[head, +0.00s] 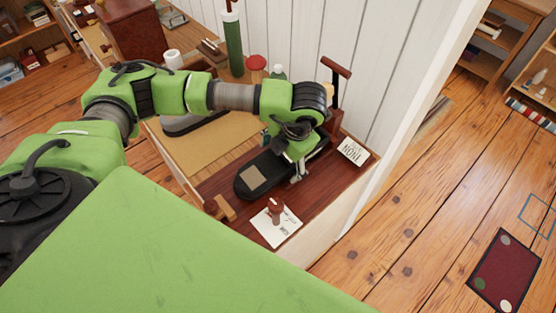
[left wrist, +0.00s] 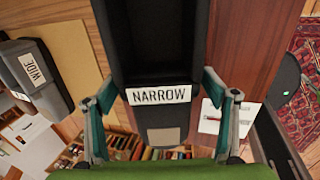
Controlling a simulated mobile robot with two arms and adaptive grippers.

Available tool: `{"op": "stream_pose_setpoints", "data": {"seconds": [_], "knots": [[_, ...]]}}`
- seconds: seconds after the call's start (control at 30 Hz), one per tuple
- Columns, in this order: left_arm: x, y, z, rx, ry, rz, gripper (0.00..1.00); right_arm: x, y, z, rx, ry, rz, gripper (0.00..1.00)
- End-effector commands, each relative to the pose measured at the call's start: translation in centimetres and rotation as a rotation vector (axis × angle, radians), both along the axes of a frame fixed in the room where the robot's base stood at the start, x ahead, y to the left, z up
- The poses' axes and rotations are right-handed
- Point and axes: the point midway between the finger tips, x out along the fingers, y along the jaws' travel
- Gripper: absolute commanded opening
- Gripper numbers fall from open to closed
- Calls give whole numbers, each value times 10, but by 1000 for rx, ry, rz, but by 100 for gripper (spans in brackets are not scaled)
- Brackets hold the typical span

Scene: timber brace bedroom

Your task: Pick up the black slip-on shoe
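The black slip-on shoe (head: 246,187) lies on the dark red wooden part of the bench top, with a tan patch at its near end. In the left wrist view the long black shape (left wrist: 158,50) runs between my fingers, with a white NARROW label (left wrist: 160,95) on it. My left gripper (head: 283,158) is above the shoe, its fingers apart on either side. The left wrist view shows the same open fingers (left wrist: 165,108), with gaps between them and the black sides. Whether the fingertips reach below its top edge is unclear. My right gripper is not in view.
A white wall stands behind.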

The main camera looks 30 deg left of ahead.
Motion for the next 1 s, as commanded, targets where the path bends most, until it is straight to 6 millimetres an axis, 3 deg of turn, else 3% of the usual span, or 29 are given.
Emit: {"op": "stream_pose_setpoints", "data": {"seconds": [0.03, 0.2, 0.27, 0.67, 1.0], "knots": [[0, 0, 0, 0, 0, 0, 65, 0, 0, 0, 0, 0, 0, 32], [0, 0, 0, 0, 0, 0, 24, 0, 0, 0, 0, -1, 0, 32], [1, 0, 1, 0, -2, 0, 19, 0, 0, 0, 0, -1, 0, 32], [3, 1, 6, 0, -4, 1, 19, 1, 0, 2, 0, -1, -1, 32], [14, 6, 30, -1, -3, 2, 19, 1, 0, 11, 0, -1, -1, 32]]}}
